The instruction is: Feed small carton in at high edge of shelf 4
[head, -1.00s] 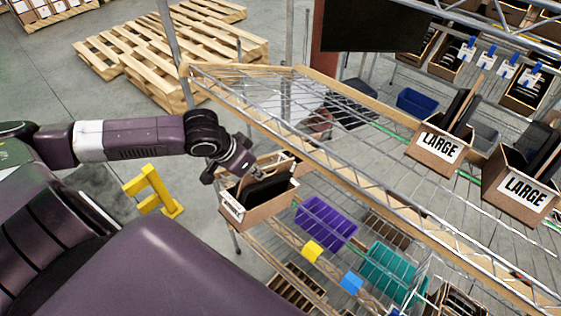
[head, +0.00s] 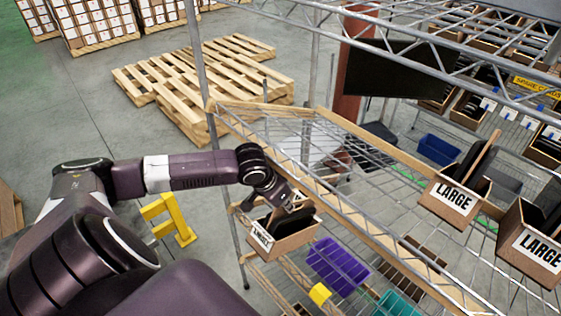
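My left gripper (head: 294,203) reaches in from the left and appears shut on the rim of a small brown carton (head: 292,243). The carton holds dark items and has a white label on its left side. It hangs beside the near long edge of a sloping wire shelf (head: 335,205) with wooden edge strips, lower than that edge in the picture. The fingertips are small and partly hidden by the carton. I cannot read the label or tell the shelf's number. My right gripper is not in view.
A purple bin (head: 337,268) and a teal bin (head: 398,304) sit lower down. A shelf post (head: 222,150) rises left of the carton. A yellow barrier (head: 168,218) stands on the floor.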

